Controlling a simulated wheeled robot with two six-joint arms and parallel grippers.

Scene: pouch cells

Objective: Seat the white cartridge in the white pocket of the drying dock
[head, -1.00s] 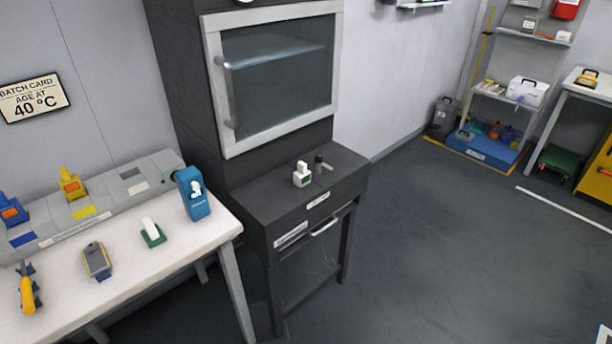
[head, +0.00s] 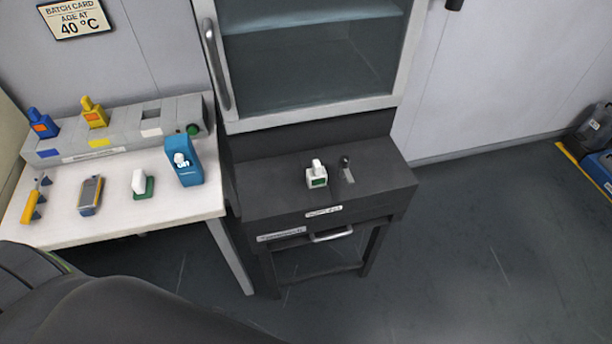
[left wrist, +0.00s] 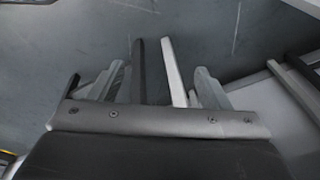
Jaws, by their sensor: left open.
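The white cartridge (head: 316,179), a small block with a knob on top and a green label, stands upright on the dark cabinet's ledge (head: 265,205). The grey drying dock (head: 75,154) is at the back of the white table at left. Its white-marked pocket (head: 151,115) looks empty, with a white patch in front. A blue cartridge (head: 42,124) and a yellow cartridge (head: 94,113) sit in the dock. My left gripper (left wrist: 157,45) is open and empty over the floor in the left wrist view. It is out of the head view, as is my right gripper.
A small dark post (head: 346,163) stands just right of the cartridge. The white table (head: 112,216) holds a blue holder (head: 186,163), a white object on a green base (head: 140,184), a grey-yellow device (head: 90,195) and a yellow tool (head: 33,202).

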